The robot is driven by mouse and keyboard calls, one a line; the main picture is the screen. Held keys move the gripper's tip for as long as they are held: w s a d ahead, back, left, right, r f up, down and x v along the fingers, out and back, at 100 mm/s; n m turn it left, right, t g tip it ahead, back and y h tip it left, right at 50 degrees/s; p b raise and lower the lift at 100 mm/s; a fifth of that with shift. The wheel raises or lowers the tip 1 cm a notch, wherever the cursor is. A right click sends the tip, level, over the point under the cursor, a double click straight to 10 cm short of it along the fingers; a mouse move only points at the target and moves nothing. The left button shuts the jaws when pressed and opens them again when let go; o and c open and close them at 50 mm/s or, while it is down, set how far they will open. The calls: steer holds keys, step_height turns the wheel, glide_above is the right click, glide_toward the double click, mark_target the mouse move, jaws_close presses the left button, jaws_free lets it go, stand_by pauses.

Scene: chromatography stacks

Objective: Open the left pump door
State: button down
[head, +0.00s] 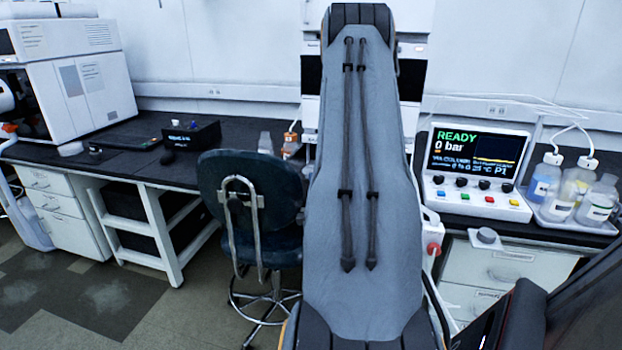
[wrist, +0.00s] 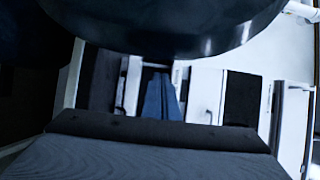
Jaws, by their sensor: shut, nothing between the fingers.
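The left pump door does not show clearly in either view. In the head view the white instrument stack (head: 311,105) stands at the back middle, and my raised arm hides most of it. Only narrow white and black strips of the stack show on either side of my arm. In the wrist view my gripper (wrist: 162,78) shows as narrow blue-grey fingers, shut together and empty. The fingers point towards white fronts with dark panels. I cannot tell whether they touch anything. My gripper does not show clearly in the head view.
A dark chair (head: 262,205) stands left of my arm, in front of the bench. A control box reading READY and 0 bar (head: 475,165) and a tray of bottles (head: 572,226) are at the right. A large dark curved surface (wrist: 170,28) fills the top of the wrist view.

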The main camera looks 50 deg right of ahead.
steer(key=s+a+b, duration=0.1)
steer(key=s+a, duration=0.4)
steer(key=a, duration=0.3)
steer(key=shift+s+a+b, duration=0.2)
steer(key=shift+s+b, duration=0.05)
steer(key=shift+b, duration=0.1)
